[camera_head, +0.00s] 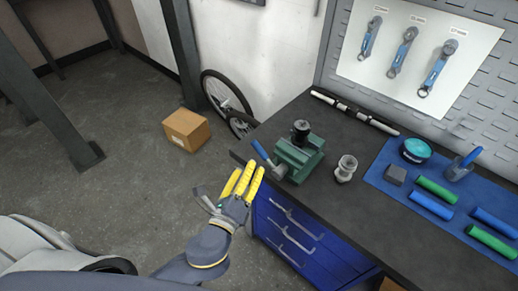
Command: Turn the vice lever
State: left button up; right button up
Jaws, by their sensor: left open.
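A green vice (297,160) sits on the dark workbench top near its left corner. Its blue-handled lever (261,152) sticks out from the vice's left side and tilts up to the left. A black round part (301,131) stands on top of the vice. My left gripper (243,180), with yellow fingers, is open and empty. In the picture it is just below and left of the lever, and appears apart from it. My right gripper is not in view.
The workbench (325,205) has blue drawers below. A clear-grey fitting (345,168) stands right of the vice. A blue mat (451,200) holds green and blue cylinders and a teal tin (415,149). A cardboard box (186,130) lies on the floor.

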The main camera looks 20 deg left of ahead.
aim_at(258, 152)
pick_arm(q)
jog(key=w, duration=0.9)
jog(key=shift+d, duration=0.3)
jog(key=shift+o, duration=0.3)
grip_shut()
